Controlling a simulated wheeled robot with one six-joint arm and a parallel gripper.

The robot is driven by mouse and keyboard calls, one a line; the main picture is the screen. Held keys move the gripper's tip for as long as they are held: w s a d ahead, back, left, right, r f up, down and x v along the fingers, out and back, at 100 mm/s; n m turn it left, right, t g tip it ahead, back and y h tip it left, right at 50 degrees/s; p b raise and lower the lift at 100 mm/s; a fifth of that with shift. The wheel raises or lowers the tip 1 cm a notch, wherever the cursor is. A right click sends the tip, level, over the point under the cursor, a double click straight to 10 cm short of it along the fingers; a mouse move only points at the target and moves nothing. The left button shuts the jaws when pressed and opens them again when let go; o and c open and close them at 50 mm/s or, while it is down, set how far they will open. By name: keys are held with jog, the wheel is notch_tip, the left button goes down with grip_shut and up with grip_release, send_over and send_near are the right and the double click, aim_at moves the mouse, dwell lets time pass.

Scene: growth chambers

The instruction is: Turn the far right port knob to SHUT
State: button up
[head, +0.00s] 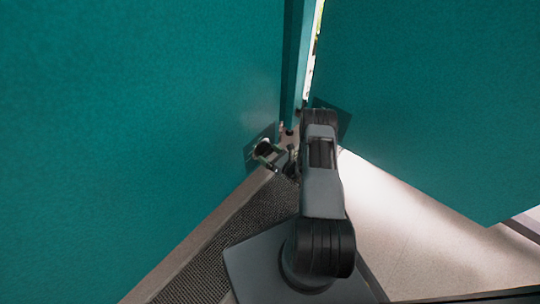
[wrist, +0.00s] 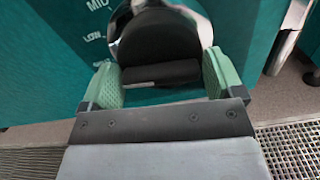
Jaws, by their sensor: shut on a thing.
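A round black knob (wrist: 160,45) with a shiny metal ring stands on the teal panel in the wrist view. My gripper (wrist: 162,75) is shut on it, with one green pad on its left side and one on its right. White marks "MID" (wrist: 98,4) and "LOW" (wrist: 92,37) show on the panel left of the knob. I see no SHUT mark, and I cannot tell where the knob points. In the head view the knob (head: 264,147) is small and dark, low on the left teal panel, with my gripper (head: 274,158) at it.
A large teal panel (head: 120,120) fills the left, and another teal panel (head: 430,100) stands at the right with a bright narrow gap between them. A dark grating (head: 225,235) runs along the left panel's foot. Pale floor (head: 400,225) lies clear at the right.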

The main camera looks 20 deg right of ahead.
jog(key=shift+n, duration=0.6)
jog(key=o, duration=0.7)
jog(key=p+v, duration=0.3)
jog(key=v, duration=1)
jog(key=shift+s+d, duration=0.15)
jog(key=shift+s, duration=0.2)
jog(key=shift+n, duration=0.3)
